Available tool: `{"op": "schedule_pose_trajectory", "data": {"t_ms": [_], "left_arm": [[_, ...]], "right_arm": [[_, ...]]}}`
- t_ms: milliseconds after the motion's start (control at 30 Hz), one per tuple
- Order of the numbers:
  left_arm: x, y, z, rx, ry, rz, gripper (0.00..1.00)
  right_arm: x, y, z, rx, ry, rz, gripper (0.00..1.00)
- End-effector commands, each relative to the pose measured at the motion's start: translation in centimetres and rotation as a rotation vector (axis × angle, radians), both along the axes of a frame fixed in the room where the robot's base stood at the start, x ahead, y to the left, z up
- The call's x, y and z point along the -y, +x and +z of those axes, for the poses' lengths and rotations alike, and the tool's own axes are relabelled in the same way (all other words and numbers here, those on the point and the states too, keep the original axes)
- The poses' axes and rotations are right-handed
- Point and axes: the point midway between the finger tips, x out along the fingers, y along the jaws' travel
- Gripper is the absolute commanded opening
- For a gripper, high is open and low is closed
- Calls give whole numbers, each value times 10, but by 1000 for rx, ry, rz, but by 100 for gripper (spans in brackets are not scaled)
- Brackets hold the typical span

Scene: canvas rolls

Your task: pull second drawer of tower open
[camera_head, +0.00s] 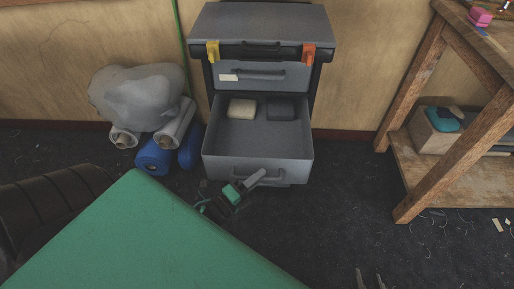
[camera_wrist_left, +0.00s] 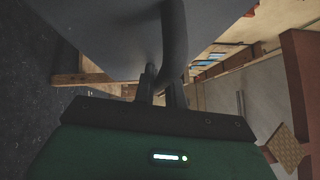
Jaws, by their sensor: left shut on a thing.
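The grey tower (camera_head: 262,24) stands against the wall. Its second drawer (camera_head: 228,165), the one below the closed upper drawer (camera_head: 285,76), is pulled well out. A pale block (camera_head: 242,108) and a dark block (camera_head: 280,108) lie inside it near the back. My left gripper (camera_head: 256,177) is at the front of the open drawer, shut on its handle. In the left wrist view, the fingers (camera_wrist_left: 161,88) meet the dark curved handle (camera_wrist_left: 174,38).
Blue rolls (camera_head: 153,157), pale rolls (camera_head: 176,126) and a grey bag (camera_head: 138,95) sit left of the tower. A wooden bench (camera_head: 436,165) stands at the right. Dark floor between tower and bench is clear.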

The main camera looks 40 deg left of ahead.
Motion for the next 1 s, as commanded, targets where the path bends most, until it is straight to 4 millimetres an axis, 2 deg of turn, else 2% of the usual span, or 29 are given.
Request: {"op": "schedule_pose_trajectory", "data": {"t_ms": [67, 100, 133, 433, 567, 667, 1000], "left_arm": [[0, 0, -1, -1, 0, 0, 0], [0, 0, -1, -1, 0, 0, 18], [0, 0, -1, -1, 0, 0, 22], [0, -1, -1, -1, 0, 0, 22], [-3, -9, -2, -2, -1, 1, 22], [-6, -23, -4, -4, 0, 1, 22], [-23, -90, -13, -6, -1, 3, 22]], "right_arm": [[0, 0, 0, 0, 0, 0, 36], [0, 0, 0, 0, 0, 0, 36], [0, 0, 0, 0, 0, 0, 36], [0, 0, 0, 0, 0, 0, 36], [0, 0, 0, -1, 0, 0, 36], [0, -1, 0, -6, -2, 1, 36], [6, -1, 0, -30, -21, -3, 36]]}}
